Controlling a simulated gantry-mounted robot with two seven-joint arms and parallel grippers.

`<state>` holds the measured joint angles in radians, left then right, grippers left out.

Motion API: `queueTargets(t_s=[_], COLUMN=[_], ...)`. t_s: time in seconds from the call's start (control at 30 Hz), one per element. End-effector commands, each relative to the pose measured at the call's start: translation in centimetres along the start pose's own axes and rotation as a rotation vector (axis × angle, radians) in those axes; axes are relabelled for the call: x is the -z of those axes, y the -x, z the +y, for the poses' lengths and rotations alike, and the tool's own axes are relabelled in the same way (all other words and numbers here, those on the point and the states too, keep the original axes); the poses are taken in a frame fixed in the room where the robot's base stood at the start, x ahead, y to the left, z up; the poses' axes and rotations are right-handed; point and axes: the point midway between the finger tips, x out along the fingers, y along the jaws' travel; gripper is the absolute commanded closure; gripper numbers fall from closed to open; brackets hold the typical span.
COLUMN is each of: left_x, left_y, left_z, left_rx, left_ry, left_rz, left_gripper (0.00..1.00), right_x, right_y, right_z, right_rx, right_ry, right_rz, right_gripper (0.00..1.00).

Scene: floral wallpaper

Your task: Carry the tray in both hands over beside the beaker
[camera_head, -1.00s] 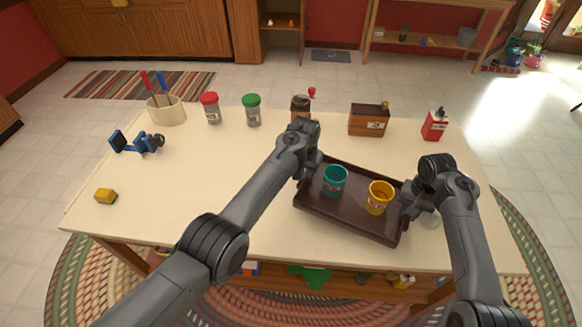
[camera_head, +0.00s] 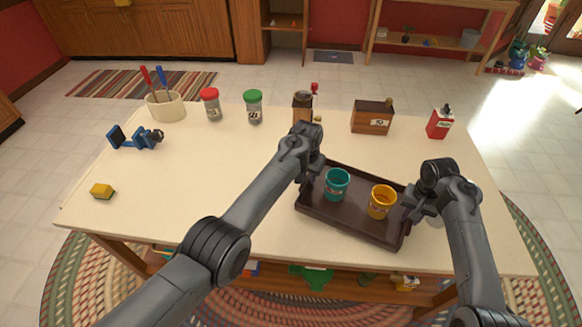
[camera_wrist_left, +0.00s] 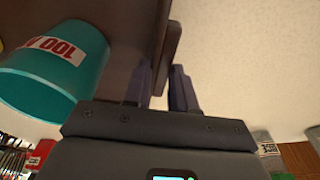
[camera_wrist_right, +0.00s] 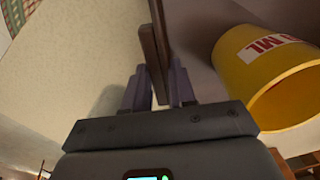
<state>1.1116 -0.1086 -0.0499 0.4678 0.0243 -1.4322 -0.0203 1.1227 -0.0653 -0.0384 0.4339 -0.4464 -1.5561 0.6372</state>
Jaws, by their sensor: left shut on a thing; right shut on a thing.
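The dark brown tray (camera_head: 345,216) is at the right front of the table, holding a teal cup (camera_head: 337,184) and a yellow cup (camera_head: 382,202), both upright. My left gripper (camera_head: 308,176) is shut on the tray's left wall, which shows between its fingers in the left wrist view (camera_wrist_left: 168,60). My right gripper (camera_head: 411,205) is shut on the tray's right wall, also between the fingers in the right wrist view (camera_wrist_right: 157,60). I cannot tell whether the tray touches the table. A clear glass vessel (camera_head: 436,220), possibly the beaker, is partly hidden behind my right arm.
Along the back stand a utensil crock (camera_head: 165,107), a red-lidded jar (camera_head: 212,104), a green-lidded jar (camera_head: 253,107), a brown grinder (camera_head: 302,107), a wooden box (camera_head: 372,117) and a red carton (camera_head: 440,123). A blue clamp (camera_head: 135,138) and yellow sponge (camera_head: 102,191) lie left. The left-centre table is clear.

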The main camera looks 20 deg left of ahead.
Motion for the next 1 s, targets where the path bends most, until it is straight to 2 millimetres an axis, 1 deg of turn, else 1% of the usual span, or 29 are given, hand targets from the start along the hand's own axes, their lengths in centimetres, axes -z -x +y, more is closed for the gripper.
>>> queueTargets(t_s=[0.03,0.23,0.27,0.4,0.77,0.87,1.0], left_x=[0.0,-0.2,-0.2,-0.2,-0.2,-0.1,-0.1], left_y=[-0.5,-1.7,-1.4,-1.4,-1.2,-0.7,0.5], left_z=[0.1,0.1,0.1,0.0,0.0,0.0,0.0], left_rx=[0.000,0.000,-0.001,0.000,0.000,0.000,0.000], left_ry=[-0.001,-0.001,-0.001,-0.001,0.000,0.000,0.000], left_rz=[0.002,0.002,0.001,0.000,0.000,0.001,0.003], left_gripper=[1.00,1.00,0.70,0.49,0.49,0.49,0.49], right_x=[0.1,0.1,0.0,0.0,0.0,0.0,0.0], right_y=[-0.5,-1.8,-1.4,-1.4,-1.4,-1.4,-1.4], right_z=[-0.1,-0.1,-0.1,0.0,0.0,0.0,0.0], right_rx=[0.001,0.001,0.001,0.000,0.000,0.000,0.000], right_ry=[0.000,0.000,0.000,0.000,0.000,0.000,0.000], right_rz=[0.002,0.002,0.001,0.000,0.000,0.000,0.000], right_gripper=[1.00,1.00,0.70,0.49,0.49,0.49,0.49])
